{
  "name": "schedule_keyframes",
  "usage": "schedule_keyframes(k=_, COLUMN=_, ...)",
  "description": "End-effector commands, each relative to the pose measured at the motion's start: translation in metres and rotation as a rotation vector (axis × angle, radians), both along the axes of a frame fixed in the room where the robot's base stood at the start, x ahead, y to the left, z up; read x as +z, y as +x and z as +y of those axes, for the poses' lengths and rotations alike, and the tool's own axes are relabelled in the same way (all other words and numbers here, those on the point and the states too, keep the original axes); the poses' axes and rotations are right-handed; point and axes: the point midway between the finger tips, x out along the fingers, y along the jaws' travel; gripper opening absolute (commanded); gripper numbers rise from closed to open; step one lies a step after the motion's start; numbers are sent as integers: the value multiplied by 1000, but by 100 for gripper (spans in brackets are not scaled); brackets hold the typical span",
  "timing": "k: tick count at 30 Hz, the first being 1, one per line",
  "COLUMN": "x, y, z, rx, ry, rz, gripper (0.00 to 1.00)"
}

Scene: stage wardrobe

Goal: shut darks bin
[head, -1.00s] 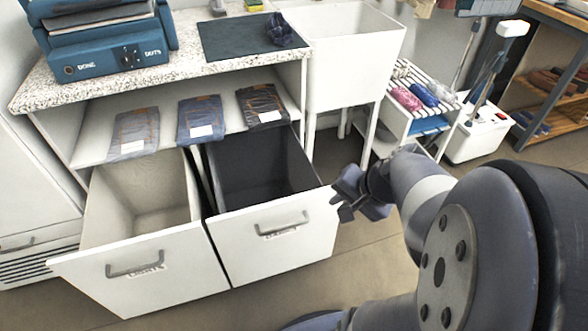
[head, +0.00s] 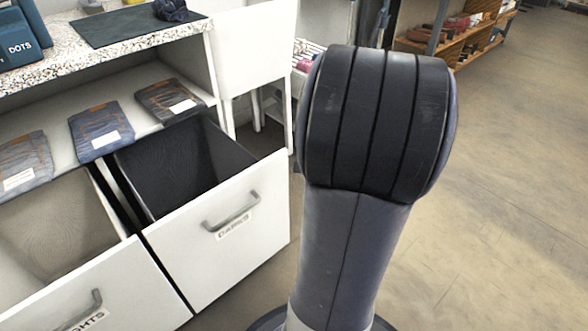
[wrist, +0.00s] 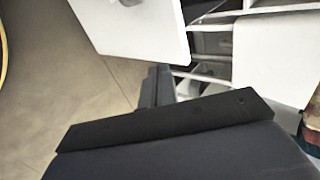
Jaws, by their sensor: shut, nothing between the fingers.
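The darks bin (head: 268,197) is pulled open, its white front carrying a grey handle and a DARKS label and its dark, empty inside showing. In the head view my arm stands to the right of the bin and hides my gripper. In the wrist view my gripper (wrist: 156,88) is shut and empty. A white panel (wrist: 140,38) with a grey fitting, probably a bin front, lies ahead of the fingers at the top. I cannot tell whether they touch it.
The lights bin (head: 115,292) is also open, left of the darks bin. Folded jeans (head: 100,128) lie on the shelf above. A white sink cabinet (head: 252,50) stands behind. Open floor (head: 500,200) lies to the right.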

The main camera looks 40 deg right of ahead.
Motion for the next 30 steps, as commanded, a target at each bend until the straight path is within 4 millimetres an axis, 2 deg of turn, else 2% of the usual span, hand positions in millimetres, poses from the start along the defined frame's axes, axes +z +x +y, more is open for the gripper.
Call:
schedule_keyframes(k=1, x=-12, y=8, z=2, rx=6, ry=3, rz=2, gripper=0)
schedule_keyframes(k=3, x=-24, y=19, z=3, rx=6, ry=3, rz=3, gripper=0)
schedule_keyframes(k=11, x=-60, y=59, z=4, rx=5, ry=2, rz=3, gripper=0)
schedule_keyframes(k=13, x=-54, y=72, z=4, rx=7, ry=-2, rz=0, gripper=0)
schedule_keyframes(k=18, x=-54, y=90, z=4, rx=5, ry=0, rz=2, gripper=0)
schedule_keyframes(k=30, x=-53, y=96, z=4, rx=2, ry=1, rz=2, gripper=0)
